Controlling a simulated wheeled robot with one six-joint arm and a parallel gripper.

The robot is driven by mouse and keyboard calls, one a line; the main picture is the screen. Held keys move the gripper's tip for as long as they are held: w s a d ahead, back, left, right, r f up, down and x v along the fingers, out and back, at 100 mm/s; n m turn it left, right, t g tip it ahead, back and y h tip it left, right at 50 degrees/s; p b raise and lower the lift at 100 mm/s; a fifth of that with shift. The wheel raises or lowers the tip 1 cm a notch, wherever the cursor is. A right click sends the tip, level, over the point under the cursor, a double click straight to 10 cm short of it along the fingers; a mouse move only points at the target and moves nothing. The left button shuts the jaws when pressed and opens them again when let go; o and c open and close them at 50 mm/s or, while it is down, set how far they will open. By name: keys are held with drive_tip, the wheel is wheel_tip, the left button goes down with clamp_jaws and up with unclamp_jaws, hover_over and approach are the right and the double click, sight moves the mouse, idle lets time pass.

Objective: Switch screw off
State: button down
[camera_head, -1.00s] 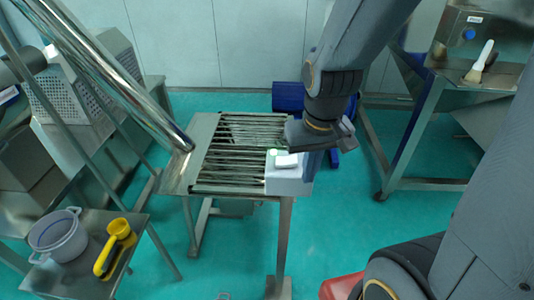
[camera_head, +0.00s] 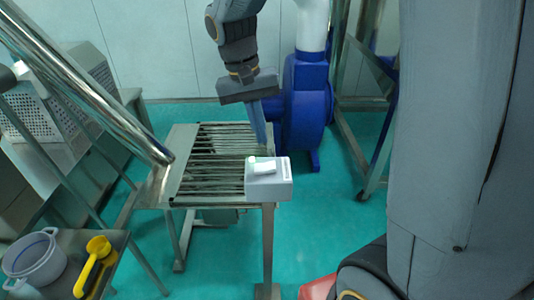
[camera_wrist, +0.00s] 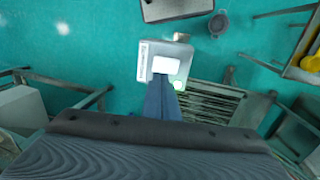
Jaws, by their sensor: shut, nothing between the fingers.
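A small grey switch box (camera_head: 281,187) sits at the right front corner of a slatted metal table. My gripper (camera_head: 262,142) is shut and empty, pointing down just behind the box. In the wrist view its fingertips (camera_wrist: 160,80) show close to the rocker's edge; I cannot tell whether they touch.
The slatted table (camera_head: 185,165) lies under my gripper. A shiny tube (camera_head: 90,90) slants down to its left end. A blue motor housing (camera_head: 305,115) stands behind right. A pot (camera_head: 35,262) and a yellow-handled scoop (camera_head: 95,265) are on a side table at left.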

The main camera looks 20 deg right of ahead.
drive_tip(key=p+x, duration=0.2)
drive_tip(key=x, duration=0.6)
drive_tip(key=shift+s+d+f, duration=0.65)
drive_tip(key=shift+d+f, duration=0.1)
drive_tip(key=shift+a, duration=0.15)
drive_tip(key=shift+w+a, duration=0.2)
drive_tip(key=shift+a, duration=0.05)
drive_tip(key=shift+r, duration=0.1)
drive_tip(key=shift+w+r+p, duration=0.25)
drive_tip(key=shift+r+p, duration=0.15)
drive_tip(key=shift+p, duration=0.15)
wheel_tip(320, 180, up, 14)
drive_tip(key=d, duration=0.3)
drive_tip(key=n+t+y+b, duration=0.2)
drive_tip(key=n+b, duration=0.2)
approach(272, 166)
drive_tip(key=s+f, duration=0.4)
drive_tip(key=s, duration=0.1)
drive_tip(key=s+f, duration=0.2)
drive_tip(key=shift+s+a+f, duration=0.35)
